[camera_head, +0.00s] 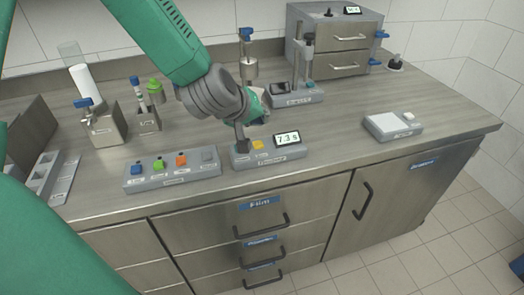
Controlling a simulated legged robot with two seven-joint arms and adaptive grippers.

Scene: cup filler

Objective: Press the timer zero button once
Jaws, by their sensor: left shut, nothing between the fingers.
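The timer (270,155) is a grey box near the counter's front edge, with a lit display (288,139) that seems to read 7.3 s. A yellow button (257,145) sits left of the display. My left gripper (241,140) is shut and empty, pointing down over the timer's left end. Its fingertips hide much of that end, and I cannot tell whether they touch a button there. The button labels are too small to read. My right gripper is not in view.
A grey box with several coloured buttons (172,171) lies left of the timer. Metal holders with bottles (104,128) stand behind it. A stand (297,96) and a drawer unit (336,48) are at the back. A flat pad (390,124) lies right, with clear counter between.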

